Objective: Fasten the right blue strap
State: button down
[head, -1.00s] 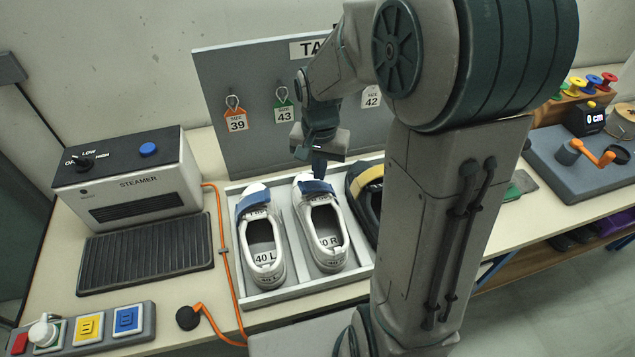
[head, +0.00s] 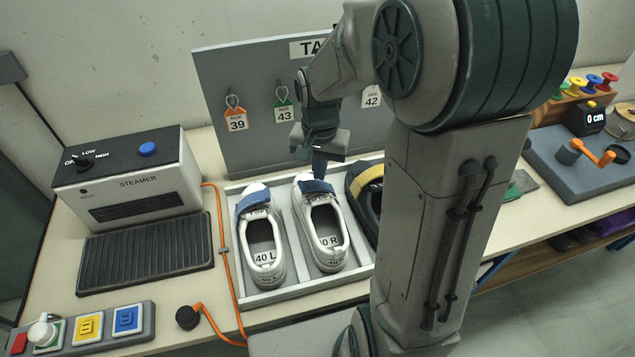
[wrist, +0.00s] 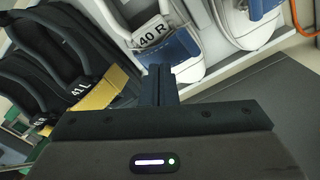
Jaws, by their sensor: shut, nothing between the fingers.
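The right white shoe (head: 327,250), marked 40 R, stands in a light tray with its toe toward the board. Its blue strap (head: 316,187) lies across the top near the toe; I cannot tell whether its end is pressed down. The strap also shows in the wrist view (wrist: 183,46), just beyond my fingers. My gripper (head: 319,172) is shut and empty, pointing down at the strap's far edge; it also shows in the wrist view (wrist: 160,72). I cannot tell whether it touches the strap. The left white shoe (head: 262,250), marked 40 L, has its own blue strap (head: 253,200).
A dark shoe with a yellow strap (head: 369,184) stands close on the right, partly behind my arm. The grey tag board (head: 225,75) rises behind the tray (head: 290,291). A steamer (head: 135,180) and an orange cable (head: 222,250) are on the left.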

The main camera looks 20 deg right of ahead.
aim_at(320, 184)
jog(key=shift+f+b, duration=1.25)
jog(key=shift+f, duration=0.4)
jog(key=shift+r, duration=0.1)
notch_tip(320, 184, up, 9)
jog(key=p, duration=0.6)
jog(key=shift+p, duration=0.3)
jog(key=shift+s, duration=0.1)
jog(key=s+r+n+t+b, duration=0.1)
jog(key=s+r+n+t, duration=0.2)
jog(key=s, duration=1.1)
notch_tip(320, 184, up, 4)
jog(key=n, duration=0.3)
jog(key=shift+t, duration=0.4)
